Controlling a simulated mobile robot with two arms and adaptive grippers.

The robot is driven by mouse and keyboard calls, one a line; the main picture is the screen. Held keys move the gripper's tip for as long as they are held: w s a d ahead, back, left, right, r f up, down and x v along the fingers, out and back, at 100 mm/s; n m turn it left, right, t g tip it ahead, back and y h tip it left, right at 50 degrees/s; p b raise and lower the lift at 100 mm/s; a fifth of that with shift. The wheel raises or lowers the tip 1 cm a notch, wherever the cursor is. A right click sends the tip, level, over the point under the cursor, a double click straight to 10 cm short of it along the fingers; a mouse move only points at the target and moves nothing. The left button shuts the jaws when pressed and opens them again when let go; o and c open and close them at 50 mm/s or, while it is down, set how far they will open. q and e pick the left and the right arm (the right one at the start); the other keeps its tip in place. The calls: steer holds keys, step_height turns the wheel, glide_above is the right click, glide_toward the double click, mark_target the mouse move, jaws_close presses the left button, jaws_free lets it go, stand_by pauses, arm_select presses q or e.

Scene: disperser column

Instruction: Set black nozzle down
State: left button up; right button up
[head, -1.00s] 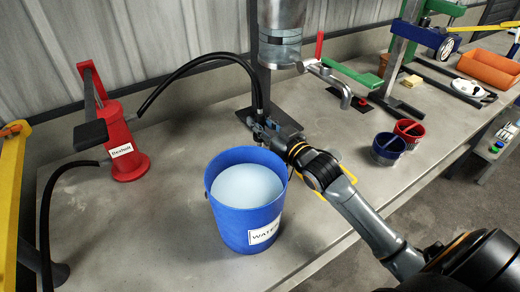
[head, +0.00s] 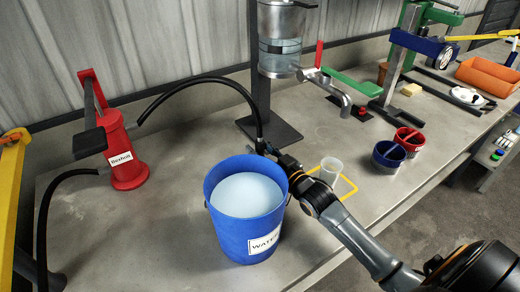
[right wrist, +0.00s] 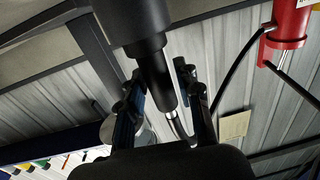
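The black nozzle (right wrist: 160,75) is at the end of a black hose (head: 250,98) that arches from the red pump labelled "Bexholt" (head: 126,160). My right gripper (head: 265,148) is at the hose end, by the far right rim of the blue "WATER" bucket (head: 230,225). In the right wrist view the nozzle lies between the two fingers (right wrist: 165,108), which appear shut on it. The nozzle's tip is not clear in the head view. The bucket is full of pale liquid. My left gripper is not in view.
A clear cup (head: 331,170) stands by a yellow square outline (head: 348,187). A dark stand base (head: 272,132), a tap (head: 335,88), and blue (head: 388,155) and red (head: 409,141) cups are nearby. The bench left of the bucket is mostly clear.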

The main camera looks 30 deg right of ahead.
steer(key=shift+r, duration=0.1)
steer(key=shift+s, duration=0.15)
steer(key=s+d, duration=0.1)
steer(key=s, duration=1)
steer(key=shift+s+d+b, duration=0.25)
steer(key=shift+d+b, duration=0.05)
steer(key=shift+d, duration=0.1)
steer(key=shift+r, duration=0.1)
stand_by(0.8)
